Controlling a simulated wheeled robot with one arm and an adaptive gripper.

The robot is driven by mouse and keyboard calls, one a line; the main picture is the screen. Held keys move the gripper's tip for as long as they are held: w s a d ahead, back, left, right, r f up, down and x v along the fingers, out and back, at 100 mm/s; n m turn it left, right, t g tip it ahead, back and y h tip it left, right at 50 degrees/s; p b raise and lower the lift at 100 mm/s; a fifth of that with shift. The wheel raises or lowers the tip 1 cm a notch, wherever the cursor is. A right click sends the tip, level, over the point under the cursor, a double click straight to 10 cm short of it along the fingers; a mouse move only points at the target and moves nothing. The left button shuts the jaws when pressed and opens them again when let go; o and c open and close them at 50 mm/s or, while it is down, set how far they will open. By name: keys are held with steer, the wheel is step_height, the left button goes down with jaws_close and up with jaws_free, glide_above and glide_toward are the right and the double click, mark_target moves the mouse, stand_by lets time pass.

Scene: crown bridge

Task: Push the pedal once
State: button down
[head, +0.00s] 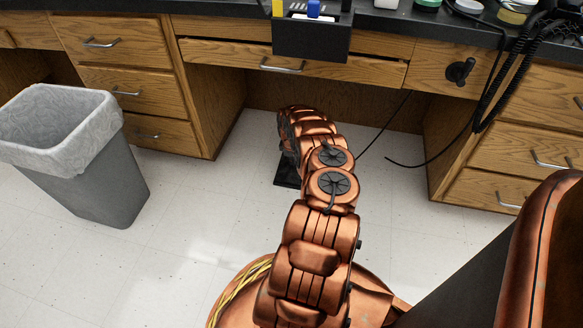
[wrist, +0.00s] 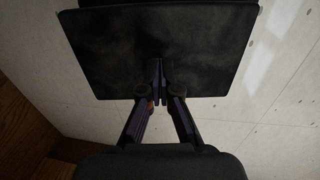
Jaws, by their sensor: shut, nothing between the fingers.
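The pedal (head: 287,171) is a flat black piece on the tiled floor, in the knee space under the wooden bench. My arm covers most of it in the head view. In the wrist view the pedal (wrist: 215,45) is a wide dark plate filling the upper middle. My gripper (wrist: 160,72) is shut and empty, with its fingertips over the middle of the plate. I cannot tell whether they touch it or how far the pedal is pressed.
A grey bin (head: 100,185) with a white liner stands at the left. Wooden drawer cabinets (head: 130,75) flank the knee space. A dark cable (head: 400,165) hangs at the right. A black box (head: 312,38) is at the bench front. The floor (head: 190,240) left of my arm is clear.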

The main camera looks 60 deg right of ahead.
mark_target(291, 167)
steer(key=shift+d+f, duration=0.1)
steer(key=shift+f, duration=0.45)
stand_by(0.5)
steer(key=shift+r, duration=0.1)
steer(key=shift+s+a+r+p, duration=0.1)
steer(key=shift+a+r+p, duration=0.05)
steer(key=shift+r+p, duration=0.9)
steer(key=shift+a+r+p, duration=0.2)
steer(key=shift+r+p, duration=0.65)
steer(key=shift+r, duration=0.35)
steer(key=shift+s+a+r+p, duration=0.1)
steer(key=shift+a+r+p, duration=0.05)
steer(key=shift+r+p, duration=0.9)
steer(key=shift+r, duration=0.1)
steer(key=shift+a, duration=0.1)
